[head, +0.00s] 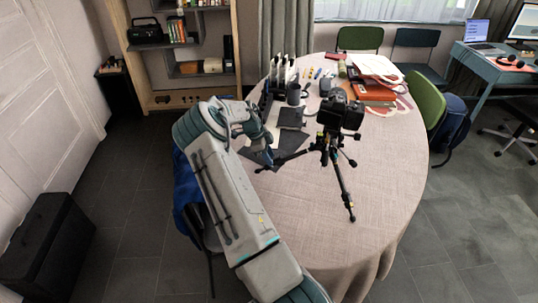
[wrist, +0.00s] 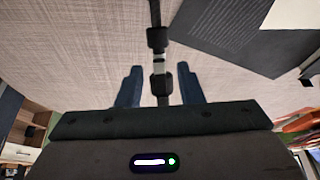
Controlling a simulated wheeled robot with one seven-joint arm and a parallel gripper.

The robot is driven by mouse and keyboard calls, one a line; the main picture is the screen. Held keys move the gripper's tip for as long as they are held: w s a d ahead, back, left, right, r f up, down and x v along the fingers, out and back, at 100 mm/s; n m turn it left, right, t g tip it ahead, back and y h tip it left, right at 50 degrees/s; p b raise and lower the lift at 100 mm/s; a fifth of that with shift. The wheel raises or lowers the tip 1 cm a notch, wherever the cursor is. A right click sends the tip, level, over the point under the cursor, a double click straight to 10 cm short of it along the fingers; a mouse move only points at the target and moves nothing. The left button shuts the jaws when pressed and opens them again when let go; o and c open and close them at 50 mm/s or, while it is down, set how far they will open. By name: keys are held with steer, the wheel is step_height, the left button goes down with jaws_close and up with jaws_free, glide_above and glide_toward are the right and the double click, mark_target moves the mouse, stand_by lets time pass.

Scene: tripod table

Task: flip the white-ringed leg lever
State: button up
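The black tripod (head: 341,175) stands on the round table with a black camera (head: 340,110) on top. One of its legs reaches left to my gripper (head: 268,157). In the wrist view this leg (wrist: 155,12) runs down the picture, with a white ring (wrist: 159,64) between two dark lever clamps (wrist: 157,38) (wrist: 161,84). My gripper (wrist: 160,72) is open, its two blue fingers on either side of the leg near the white ring and lower clamp. Gaps show on both sides. The lever's exact position cannot be told.
The table (head: 300,215) is clear at its front. Dark flat sheets (head: 292,117), a dark mug (head: 294,94) and a stand (head: 275,85) lie behind my gripper. Books and papers (head: 375,80) are at the back right. Chairs stand around the table.

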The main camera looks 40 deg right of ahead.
steer(key=shift+f, duration=0.2)
jaws_close()
steer(key=shift+d+r+b, duration=0.1)
steer(key=shift+b, duration=0.25)
steer(key=t+y+b, duration=0.1)
steer(key=y+b, duration=0.1)
steer(key=r+t+b, duration=0.1)
steer(key=shift+s+d+t+y, duration=0.25)
steer(key=shift+t+y, duration=0.05)
steer(key=shift+y, duration=0.1)
steer(key=t+y+b, duration=0.1)
steer(key=r+t+y+b, duration=0.1)
steer(key=t+y+b, duration=0.1)
steer(key=shift+s+d+r+t+y+b, duration=0.3)
steer(key=shift+s+d+y+b, duration=0.05)
steer(key=shift+y, duration=0.05)
